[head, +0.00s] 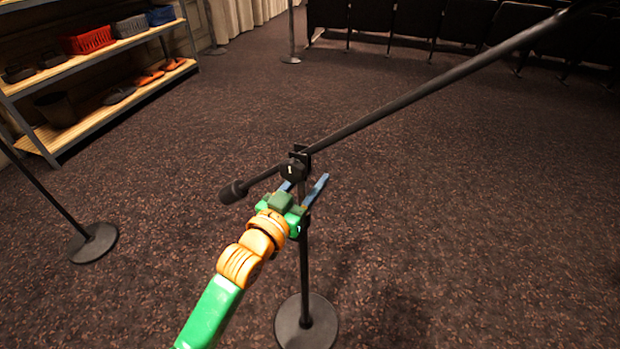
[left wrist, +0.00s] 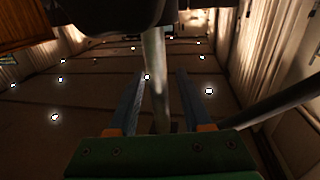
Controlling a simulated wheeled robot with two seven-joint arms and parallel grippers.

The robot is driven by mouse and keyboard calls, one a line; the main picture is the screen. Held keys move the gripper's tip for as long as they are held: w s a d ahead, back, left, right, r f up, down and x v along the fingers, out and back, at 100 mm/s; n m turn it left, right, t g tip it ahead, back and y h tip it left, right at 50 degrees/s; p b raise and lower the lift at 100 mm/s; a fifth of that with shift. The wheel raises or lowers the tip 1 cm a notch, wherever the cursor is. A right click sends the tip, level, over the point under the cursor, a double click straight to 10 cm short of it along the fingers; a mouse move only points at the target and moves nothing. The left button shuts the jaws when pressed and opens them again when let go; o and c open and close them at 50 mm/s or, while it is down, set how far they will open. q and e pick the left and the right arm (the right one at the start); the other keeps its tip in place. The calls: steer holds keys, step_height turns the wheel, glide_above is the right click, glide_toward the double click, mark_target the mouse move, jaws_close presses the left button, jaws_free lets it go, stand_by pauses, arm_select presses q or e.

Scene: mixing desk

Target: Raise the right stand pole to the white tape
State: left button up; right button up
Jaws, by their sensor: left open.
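The stand in the middle of the head view has an upright dark pole (head: 304,262), a round black base (head: 306,326) and a clutch with a knob (head: 292,168) at the top. A long boom (head: 430,92) slants up to the right from it. My left gripper (head: 303,186) is open just below the clutch, with one blue finger on each side of the pole. In the left wrist view the pole (left wrist: 155,60) runs between the fingers, with gaps showing beside it. I cannot make out white tape on the pole. My right gripper is not in view.
Another stand with a round base (head: 94,242) is at the left. A shelf (head: 110,108) with baskets and shoes stands at the upper left. Dark seats (head: 460,22) line the back. The carpet (head: 460,220) around the stand is clear.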

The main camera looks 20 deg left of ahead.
arm_select(q)
jaws_close()
stand_by(1.4)
